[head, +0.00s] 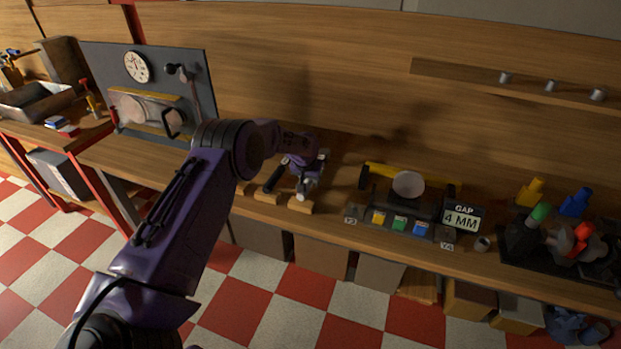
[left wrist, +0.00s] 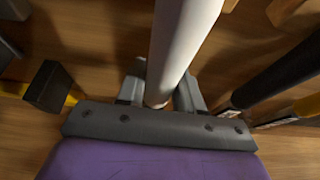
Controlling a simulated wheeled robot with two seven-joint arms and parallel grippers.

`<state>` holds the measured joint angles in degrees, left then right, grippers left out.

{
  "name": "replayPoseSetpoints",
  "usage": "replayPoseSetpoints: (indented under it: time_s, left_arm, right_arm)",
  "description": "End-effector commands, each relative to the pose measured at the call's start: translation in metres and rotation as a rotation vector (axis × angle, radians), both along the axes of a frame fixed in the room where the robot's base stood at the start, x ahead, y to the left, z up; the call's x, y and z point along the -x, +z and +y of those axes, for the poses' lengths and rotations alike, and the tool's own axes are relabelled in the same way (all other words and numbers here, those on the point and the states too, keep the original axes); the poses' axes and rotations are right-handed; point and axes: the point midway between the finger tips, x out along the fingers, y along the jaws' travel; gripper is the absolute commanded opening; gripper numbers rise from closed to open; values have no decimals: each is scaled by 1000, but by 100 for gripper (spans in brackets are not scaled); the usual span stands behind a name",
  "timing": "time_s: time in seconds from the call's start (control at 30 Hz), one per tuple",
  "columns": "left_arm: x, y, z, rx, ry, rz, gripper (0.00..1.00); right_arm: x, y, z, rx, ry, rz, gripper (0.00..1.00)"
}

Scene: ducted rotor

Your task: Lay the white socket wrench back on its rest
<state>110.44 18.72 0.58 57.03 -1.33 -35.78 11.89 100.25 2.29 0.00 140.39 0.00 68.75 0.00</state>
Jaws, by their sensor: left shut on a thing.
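The white socket wrench shows in the left wrist view as a smooth white shaft (left wrist: 182,40) running up between my fingers. My left gripper (left wrist: 160,92) is shut on it. In the head view my left gripper (head: 307,183) is over the bench, and the white end of the wrench (head: 301,196) shows below it, close to a wooden block (head: 300,206). I cannot tell whether the wrench touches the block. Much of the wrench is hidden by my gripper. My right gripper is in neither view.
A black-handled tool (head: 274,180) lies left of my gripper, near another wooden block (head: 266,197). To the right stand a yellow-barred fixture with a pale disc (head: 408,184), coloured blocks (head: 400,223) and a "GAP 4 MM" sign (head: 461,217). A grey panel (head: 190,75) stands behind left.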

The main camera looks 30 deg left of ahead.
Motion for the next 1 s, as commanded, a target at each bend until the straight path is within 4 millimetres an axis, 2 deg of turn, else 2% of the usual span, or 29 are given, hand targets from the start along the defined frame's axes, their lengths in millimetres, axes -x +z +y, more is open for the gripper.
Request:
replayPoseSetpoints:
  time_s: [0.73,0.77,0.83,1.0]
  left_arm:
    - [-1,-5,0,1,1,-3,0]
    - [-1,-5,0,1,1,-3,42]
    - [-1,-5,0,0,0,-3,65]
    - [0,-6,0,0,0,-2,66]
  right_arm:
    - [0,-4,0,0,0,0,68]
    - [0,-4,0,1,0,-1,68]
    - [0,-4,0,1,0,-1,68]
    - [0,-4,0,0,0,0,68]
